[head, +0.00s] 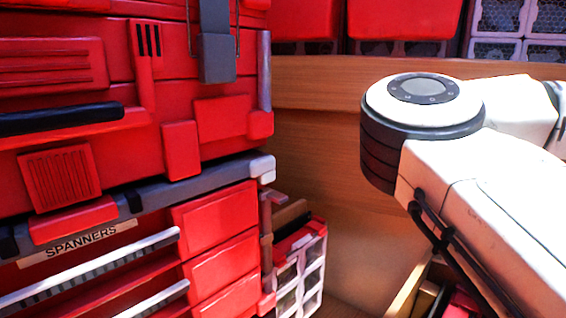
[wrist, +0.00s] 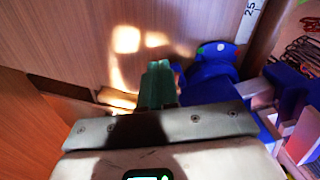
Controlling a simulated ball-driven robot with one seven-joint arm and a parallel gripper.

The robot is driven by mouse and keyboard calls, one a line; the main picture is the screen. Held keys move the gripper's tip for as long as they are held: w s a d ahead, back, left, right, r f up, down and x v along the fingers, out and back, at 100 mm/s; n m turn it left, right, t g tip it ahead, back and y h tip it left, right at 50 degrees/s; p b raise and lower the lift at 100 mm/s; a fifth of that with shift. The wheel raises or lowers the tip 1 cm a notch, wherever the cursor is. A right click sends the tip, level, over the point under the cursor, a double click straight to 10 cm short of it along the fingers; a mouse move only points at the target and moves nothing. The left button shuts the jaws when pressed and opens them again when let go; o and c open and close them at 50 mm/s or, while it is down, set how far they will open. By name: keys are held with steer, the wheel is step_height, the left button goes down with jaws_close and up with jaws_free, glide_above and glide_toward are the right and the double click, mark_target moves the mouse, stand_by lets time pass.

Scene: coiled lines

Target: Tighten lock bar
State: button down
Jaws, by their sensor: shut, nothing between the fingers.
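In the head view, a red tool cabinet (head: 205,120) fills the left side. A grey bar (head: 150,192) runs across it above a "SPANNERS" label, with a pale end cap at the right. A shorter grey upright piece (head: 216,45) sits near the cabinet's top. I cannot tell which of these, if either, is the lock bar. My gripper (wrist: 158,85) shows in the wrist view as narrow, dark green fingers together above a grey screwed plate, with nothing held. The gripper is outside the head view, and the grey bars do not show in the wrist view.
In the wrist view, a blue object (wrist: 212,65) stands just right of the fingers, before a wooden panel (wrist: 70,40). Coiled lines (wrist: 300,45) hang at the right edge. In the head view, a red-and-white drawer unit (head: 300,275) stands beside the cabinet.

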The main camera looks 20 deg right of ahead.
steer(key=shift+w+a, duration=0.1)
steer(key=shift+a, duration=0.5)
stand_by(1.1)
steer(key=shift+s+a+b, duration=0.2)
steer(key=shift+s+b, duration=0.25)
steer(key=shift+b, duration=0.95)
steer(key=shift+s+a+b, duration=0.45)
steer(key=shift+s+b, duration=0.05)
steer(key=shift+b, duration=0.45)
steer(key=shift+s+d+f+b, duration=0.1)
steer(key=shift+s+d+b, duration=0.05)
steer(key=shift+s+b, duration=0.15)
step_height(320, 180, up, 6)
steer(key=p, duration=0.4)
steer(key=shift+d, duration=0.1)
